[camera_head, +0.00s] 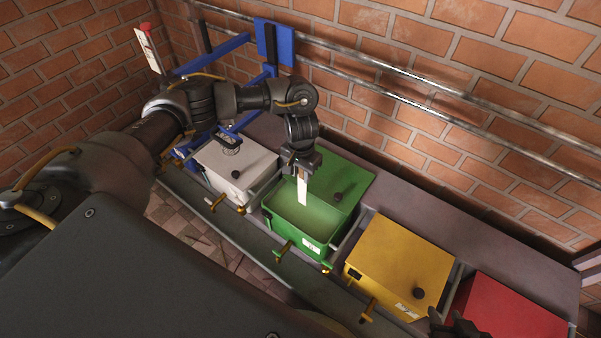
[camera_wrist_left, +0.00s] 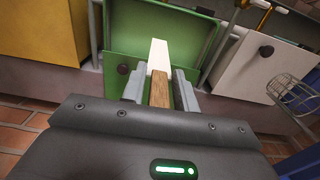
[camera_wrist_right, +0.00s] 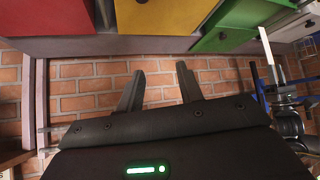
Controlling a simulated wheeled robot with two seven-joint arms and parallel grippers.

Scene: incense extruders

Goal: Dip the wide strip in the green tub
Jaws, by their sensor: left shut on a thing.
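The green tub (camera_head: 291,241) stands on the bench between the white and yellow tubs, its front part open and its green lid (camera_head: 343,174) covering the back. My left gripper (camera_head: 302,168) is above the tub, shut on the wooden handle (camera_wrist_left: 160,92) of a pale strip (camera_head: 302,191). The strip points down over the open part; I cannot tell if its tip is below the rim. It also shows in the left wrist view (camera_wrist_left: 158,56). My right gripper (camera_wrist_right: 155,90) is open and empty, near the red tub; its fingertips show at the head view's bottom edge.
A white tub (camera_head: 236,172) with a wire basket stands left of the green one. A yellow tub (camera_head: 400,262) and a red tub (camera_head: 508,312) stand to the right. Another strip with a red end (camera_head: 149,48) is at the upper left. Metal rails (camera_head: 400,90) run along the brick wall.

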